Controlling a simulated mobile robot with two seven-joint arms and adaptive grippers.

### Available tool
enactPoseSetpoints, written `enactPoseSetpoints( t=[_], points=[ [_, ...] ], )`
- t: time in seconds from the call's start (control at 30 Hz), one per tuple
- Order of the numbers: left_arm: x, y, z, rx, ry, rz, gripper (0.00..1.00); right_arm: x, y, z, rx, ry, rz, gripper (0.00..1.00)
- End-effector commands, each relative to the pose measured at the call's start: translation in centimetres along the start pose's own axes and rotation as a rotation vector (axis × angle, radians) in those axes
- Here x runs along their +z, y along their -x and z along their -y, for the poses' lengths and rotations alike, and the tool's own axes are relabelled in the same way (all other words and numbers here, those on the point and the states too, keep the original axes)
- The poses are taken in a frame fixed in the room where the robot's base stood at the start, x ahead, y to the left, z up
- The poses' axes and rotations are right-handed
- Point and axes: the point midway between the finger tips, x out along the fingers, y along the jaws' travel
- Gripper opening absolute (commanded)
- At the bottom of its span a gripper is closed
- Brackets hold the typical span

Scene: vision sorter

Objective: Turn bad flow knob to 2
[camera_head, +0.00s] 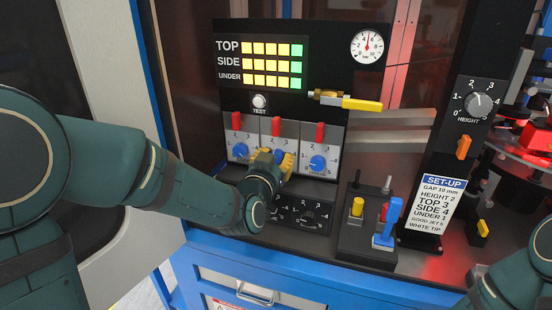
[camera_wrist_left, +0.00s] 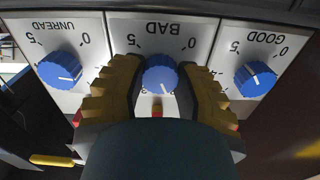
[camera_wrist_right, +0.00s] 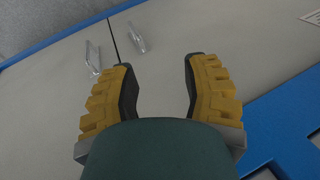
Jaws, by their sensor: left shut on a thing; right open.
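The bad flow knob (camera_wrist_left: 160,74) is a round blue dial with a white pointer, on the white panel labelled BAD between the UNREAD and GOOD panels. My left gripper (camera_wrist_left: 162,82) has its yellow ribbed fingers on either side of this knob and is shut on it. In the head view my left gripper (camera_head: 280,160) hides most of the knob. In the left wrist view the pointer faces the lower part of the dial; the exact number is not readable. My right gripper (camera_wrist_right: 160,75) is open and empty, in front of a grey cabinet front.
The unread knob (camera_wrist_left: 60,69) and good knob (camera_wrist_left: 255,79) sit close on either side. Red levers (camera_head: 276,126) stand above the knobs. Below are black dials (camera_head: 302,216). A yellow-handled valve (camera_head: 360,104), a control box (camera_head: 366,240) and a set-up card (camera_head: 436,205) are to the right.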

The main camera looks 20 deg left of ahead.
Motion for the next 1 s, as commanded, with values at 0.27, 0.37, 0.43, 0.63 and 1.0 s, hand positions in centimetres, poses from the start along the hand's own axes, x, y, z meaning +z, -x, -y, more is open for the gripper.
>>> enactPoseSetpoints(
  t=[0.27,0.37,0.43,0.63,1.0],
  points=[
    [-0.06,-0.03,0.04,-0.001,0.018,-0.002,0.00,-0.01,0.00,0.00,0.000,0.000,0.000,0.47],
    [-0.05,-0.04,0.08,-0.001,0.049,-0.002,0.00,-0.01,0.00,0.00,0.000,0.000,0.000,0.47],
    [-0.08,-0.04,0.03,-0.001,0.051,-0.002,0.00,-0.01,0.00,0.00,0.000,0.000,0.000,0.47],
    [-0.11,-0.05,0.03,-0.001,0.050,-0.003,0.52,-0.02,0.00,0.00,0.000,0.000,0.000,0.47],
    [-0.05,0.13,0.02,0.000,0.050,-0.001,0.65,-0.01,0.00,0.01,0.000,0.000,0.000,0.47]
  ],
)
